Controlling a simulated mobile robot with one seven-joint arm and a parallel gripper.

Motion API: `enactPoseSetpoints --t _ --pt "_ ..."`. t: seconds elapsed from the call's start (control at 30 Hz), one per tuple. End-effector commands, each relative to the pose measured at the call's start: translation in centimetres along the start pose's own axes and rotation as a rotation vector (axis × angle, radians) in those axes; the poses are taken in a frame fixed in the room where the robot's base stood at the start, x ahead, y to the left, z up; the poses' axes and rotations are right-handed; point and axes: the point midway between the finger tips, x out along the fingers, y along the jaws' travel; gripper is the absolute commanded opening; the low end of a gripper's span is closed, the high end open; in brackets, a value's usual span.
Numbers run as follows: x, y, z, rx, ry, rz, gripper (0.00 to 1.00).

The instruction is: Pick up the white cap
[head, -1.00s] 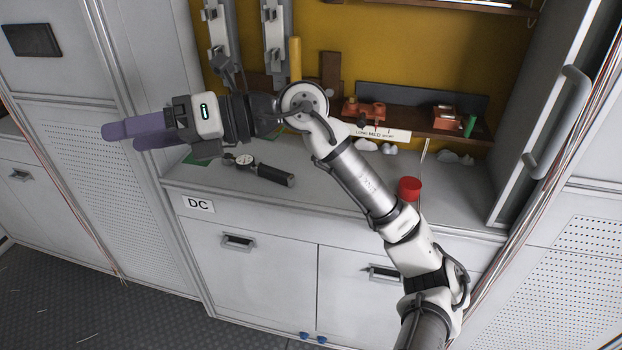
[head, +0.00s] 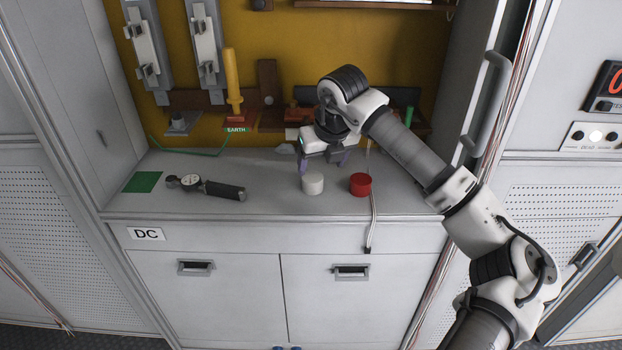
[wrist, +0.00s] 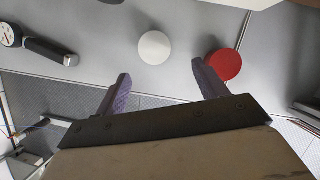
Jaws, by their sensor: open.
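The white cap (head: 313,183) is a short round cylinder standing on the grey counter, left of a red cap (head: 361,184). In the wrist view the white cap (wrist: 155,47) lies beyond the fingertips, between their lines and apart from them. My gripper (head: 323,160) hangs pointing down just above and behind the white cap in the head view. Its two purple fingers are spread and empty. In the wrist view my gripper (wrist: 157,72) has its right finger close to the red cap (wrist: 226,64); I cannot tell if they touch.
A dial gauge with a black handle (head: 222,190) lies on the counter (head: 260,203) to the left, beside a green square (head: 143,182). A thin cable (head: 372,215) hangs over the front edge right of the red cap. Brown shelves with fittings stand behind.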

Motion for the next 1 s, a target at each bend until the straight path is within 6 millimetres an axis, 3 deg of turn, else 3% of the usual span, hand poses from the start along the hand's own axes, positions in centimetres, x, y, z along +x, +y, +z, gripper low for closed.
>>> enactPoseSetpoints --t 0.1,0.37,0.63,0.9,1.0 --pt "1.6 0.1 0.1 0.0 0.001 0.003 0.71" --pt "3.6 0.3 0.4 -0.001 0.002 0.005 0.71" --pt "7.3 0.6 0.8 -0.001 0.0 0.004 0.71" --pt "7.9 0.6 0.7 -0.002 -0.001 0.003 0.71" --pt "7.9 0.6 0.7 -0.002 -0.001 0.003 0.61"
